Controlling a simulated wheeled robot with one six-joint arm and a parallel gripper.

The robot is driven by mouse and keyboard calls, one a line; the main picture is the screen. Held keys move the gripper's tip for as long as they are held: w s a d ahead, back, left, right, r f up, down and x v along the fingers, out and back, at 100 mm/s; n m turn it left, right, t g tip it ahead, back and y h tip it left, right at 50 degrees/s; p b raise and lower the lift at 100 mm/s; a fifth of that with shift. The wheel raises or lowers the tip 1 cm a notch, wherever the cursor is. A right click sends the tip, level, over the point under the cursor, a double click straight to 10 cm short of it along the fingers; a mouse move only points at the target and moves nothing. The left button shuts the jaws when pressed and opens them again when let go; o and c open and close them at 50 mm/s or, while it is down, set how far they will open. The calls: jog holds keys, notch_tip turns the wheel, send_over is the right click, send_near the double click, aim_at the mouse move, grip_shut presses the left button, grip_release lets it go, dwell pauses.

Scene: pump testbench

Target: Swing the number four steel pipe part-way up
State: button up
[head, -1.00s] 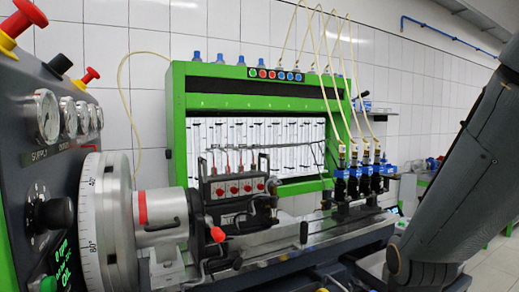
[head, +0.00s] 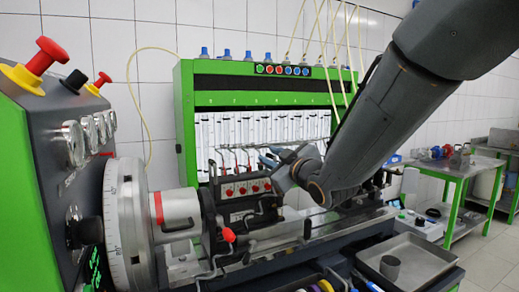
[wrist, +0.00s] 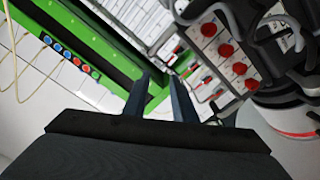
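The injection pump (head: 243,203) sits on the bench, with a row of red caps along its side. Thin steel pipes (head: 235,160) rise from its top toward the glass tubes behind. I cannot tell which is number four; my gripper covers the right end of the row. My gripper (head: 268,156) is just above and right of the pump. In the wrist view its two dark fingers (wrist: 161,80) stand apart with nothing between them. The pump's red caps (wrist: 226,50) and some grey pipes (wrist: 205,82) show to the right of the fingers, apart from them.
The green test frame (head: 186,125) with its glass tubes (head: 204,140) stands close behind my gripper. A large graduated wheel (head: 130,225) is at left. A metal tray (head: 420,257) with a grey cup (head: 390,267) is at front right.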

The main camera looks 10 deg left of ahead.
aim_at(260, 152)
jog(key=shift+p+x, duration=1.3)
jog(key=shift+x, duration=2.55)
grip_shut()
